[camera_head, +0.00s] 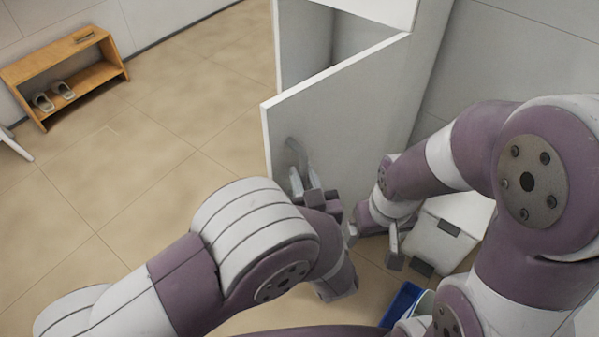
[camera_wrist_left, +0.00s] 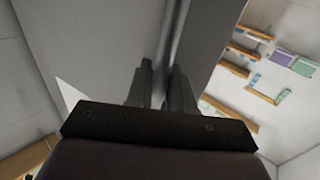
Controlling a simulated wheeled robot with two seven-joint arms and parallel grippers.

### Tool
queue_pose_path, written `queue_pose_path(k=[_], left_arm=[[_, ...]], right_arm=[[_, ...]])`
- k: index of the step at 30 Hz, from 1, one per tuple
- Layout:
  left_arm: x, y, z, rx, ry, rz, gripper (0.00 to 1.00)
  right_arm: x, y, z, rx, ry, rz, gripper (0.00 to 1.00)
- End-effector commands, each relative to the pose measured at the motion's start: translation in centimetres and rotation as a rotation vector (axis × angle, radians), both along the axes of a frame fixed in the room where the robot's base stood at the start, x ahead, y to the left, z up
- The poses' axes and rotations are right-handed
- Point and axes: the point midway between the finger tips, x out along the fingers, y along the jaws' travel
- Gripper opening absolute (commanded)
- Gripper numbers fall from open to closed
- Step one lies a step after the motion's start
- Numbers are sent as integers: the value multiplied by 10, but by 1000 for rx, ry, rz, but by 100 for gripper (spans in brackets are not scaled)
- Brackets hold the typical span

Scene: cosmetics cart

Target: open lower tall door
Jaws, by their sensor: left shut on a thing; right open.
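The tall white door (camera_head: 340,115) stands swung out from the white cabinet (camera_head: 425,75), with part of the cabinet's inside showing behind its top edge. Its grey curved handle (camera_head: 296,150) is on the door's face near the free edge. My left gripper (camera_head: 303,183) is shut on the handle. In the left wrist view, the fingers (camera_wrist_left: 162,88) close around the handle bar (camera_wrist_left: 173,40) in front of the grey door face (camera_wrist_left: 95,50). My right gripper (camera_head: 372,242) is open and empty, low in front of the door near its hinge side; my arm partly hides it.
A white bin (camera_head: 445,235) and a blue container (camera_head: 402,303) stand on the floor by my right arm. A wooden shoe bench (camera_head: 65,70) with slippers stands at the far left wall. The tiled floor left of the door is clear.

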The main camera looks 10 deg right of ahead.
Motion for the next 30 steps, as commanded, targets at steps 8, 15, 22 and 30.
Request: queue_pose_path(k=[8, 15, 22, 30], left_arm=[[0, -1, 1, -2, -1, -2, 37], [0, 0, 0, -2, -1, -2, 37], [18, 17, -2, -3, -2, 5, 37], [75, 62, -3, -3, -2, 1, 37]], right_arm=[[0, 0, 0, 0, 0, 0, 89], [0, 0, 0, 0, 0, 0, 89], [0, 0, -9, 0, 0, 0, 89], [0, 0, -28, 0, 0, 0, 89]])
